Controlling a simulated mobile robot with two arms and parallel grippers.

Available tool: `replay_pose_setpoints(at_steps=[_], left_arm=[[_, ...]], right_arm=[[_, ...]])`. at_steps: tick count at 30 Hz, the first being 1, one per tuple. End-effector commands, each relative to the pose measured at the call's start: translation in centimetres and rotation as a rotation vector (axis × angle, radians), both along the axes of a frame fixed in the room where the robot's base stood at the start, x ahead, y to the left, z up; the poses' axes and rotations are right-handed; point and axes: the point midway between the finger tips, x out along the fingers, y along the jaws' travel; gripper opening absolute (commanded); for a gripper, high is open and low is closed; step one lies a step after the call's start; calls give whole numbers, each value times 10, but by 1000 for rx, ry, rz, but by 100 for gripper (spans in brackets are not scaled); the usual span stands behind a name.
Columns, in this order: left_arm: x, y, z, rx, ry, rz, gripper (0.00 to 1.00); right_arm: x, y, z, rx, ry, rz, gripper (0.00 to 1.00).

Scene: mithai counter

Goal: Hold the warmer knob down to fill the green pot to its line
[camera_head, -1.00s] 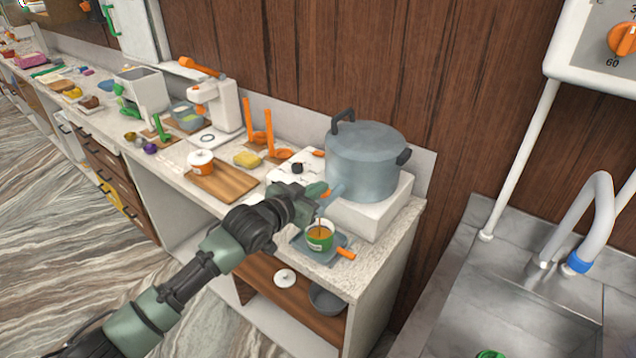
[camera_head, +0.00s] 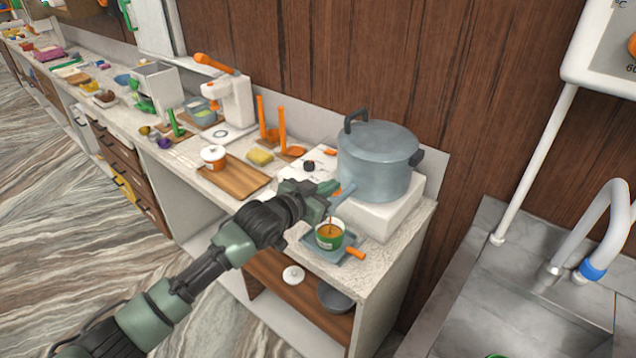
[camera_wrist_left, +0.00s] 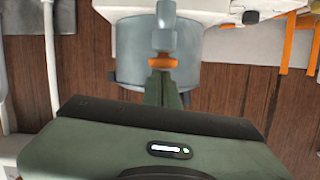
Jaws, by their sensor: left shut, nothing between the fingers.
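The warmer is a large grey-blue pot (camera_head: 378,165) with a lid and a spout (camera_head: 343,196) on a white base. My left gripper (camera_head: 331,191) is shut and empty at the spout. In the left wrist view its fingertips (camera_wrist_left: 163,78) meet the orange knob (camera_wrist_left: 162,62), apparently touching it. The knob is mostly hidden in the head view.
An orange handle (camera_head: 356,253) sticks out from the tray near the counter's front edge. A wooden board (camera_head: 238,180), a white jar (camera_head: 213,157) and a yellow sponge (camera_head: 260,157) lie to the left. A sink (camera_head: 530,290) is at right. A dark bowl (camera_head: 335,297) sits on the shelf below.

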Motion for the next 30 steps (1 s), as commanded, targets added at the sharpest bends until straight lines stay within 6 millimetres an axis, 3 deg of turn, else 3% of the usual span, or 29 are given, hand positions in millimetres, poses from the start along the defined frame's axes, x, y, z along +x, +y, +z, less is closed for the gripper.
replay_pose_setpoints(at_steps=[6, 8, 21, 30], left_arm=[[2, -1, 39, 2, 3, 4, 0], [-5, 4, 32, 1, 2, 3, 0], [-64, 44, 56, -1, -7, 4, 0], [-77, 52, 63, -4, -7, 3, 0]], right_arm=[[0, 0, 37, 0, 0, 0, 58], [-1, 0, 25, 1, 0, 0, 58], [1, 0, -1, 0, -1, 0, 58], [2, 0, -4, 0, -2, 0, 58]])
